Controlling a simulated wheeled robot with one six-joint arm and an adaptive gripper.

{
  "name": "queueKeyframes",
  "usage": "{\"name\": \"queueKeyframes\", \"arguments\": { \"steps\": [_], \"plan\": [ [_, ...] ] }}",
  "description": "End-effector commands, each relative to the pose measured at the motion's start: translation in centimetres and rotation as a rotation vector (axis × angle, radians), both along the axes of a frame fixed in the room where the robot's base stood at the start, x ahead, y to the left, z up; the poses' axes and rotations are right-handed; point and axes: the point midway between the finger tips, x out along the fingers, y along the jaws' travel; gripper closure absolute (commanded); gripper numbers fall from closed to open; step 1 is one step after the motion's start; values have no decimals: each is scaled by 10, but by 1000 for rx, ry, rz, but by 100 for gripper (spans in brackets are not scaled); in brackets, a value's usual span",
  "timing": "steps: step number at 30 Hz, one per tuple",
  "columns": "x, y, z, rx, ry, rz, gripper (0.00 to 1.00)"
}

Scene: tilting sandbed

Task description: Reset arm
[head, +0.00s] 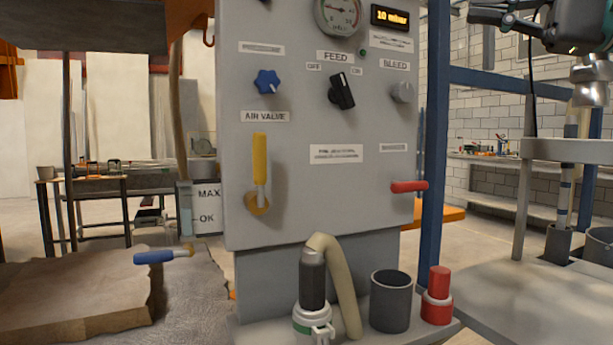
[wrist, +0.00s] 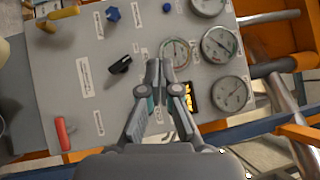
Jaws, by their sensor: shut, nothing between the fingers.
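My gripper (head: 492,14) is at the upper right of the head view, pointing left, with my arm behind it. In the wrist view its two fingers (wrist: 160,72) come together in front of the grey control panel (wrist: 55,85), with nothing between them. The panel (head: 290,195) also stands in the middle of the head view. The gripper looks apart from the panel's controls, though the wrist view does not show the exact gap.
The panel carries a yellow lever (head: 260,160) pointing up, a blue knob (head: 267,82), a black feed switch (head: 342,92), a red lever (head: 408,187) and a display (head: 390,17) reading 10 mbar. A blue post (head: 434,120) stands right of it. Below are a hose (head: 345,285) and grey cup (head: 391,300).

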Motion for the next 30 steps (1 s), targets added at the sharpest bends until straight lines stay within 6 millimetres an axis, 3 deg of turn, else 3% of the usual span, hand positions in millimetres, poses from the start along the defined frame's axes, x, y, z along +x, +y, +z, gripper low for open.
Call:
{"name": "queueKeyframes", "arguments": {
  "steps": [5,11,17,20,23,26,30],
  "plan": [
    [28,-9,-12,-30,-14,-103,100],
    [63,-35,-42,-62,26,-230,100],
    [102,-71,-98,-139,110,-403,100],
    [120,-87,-149,-235,182,-511,100],
    [129,-92,-213,-380,265,-595,100],
    [125,-89,-277,-556,330,-637,100],
    [103,-73,-360,-823,389,-628,100]
  ]
}}
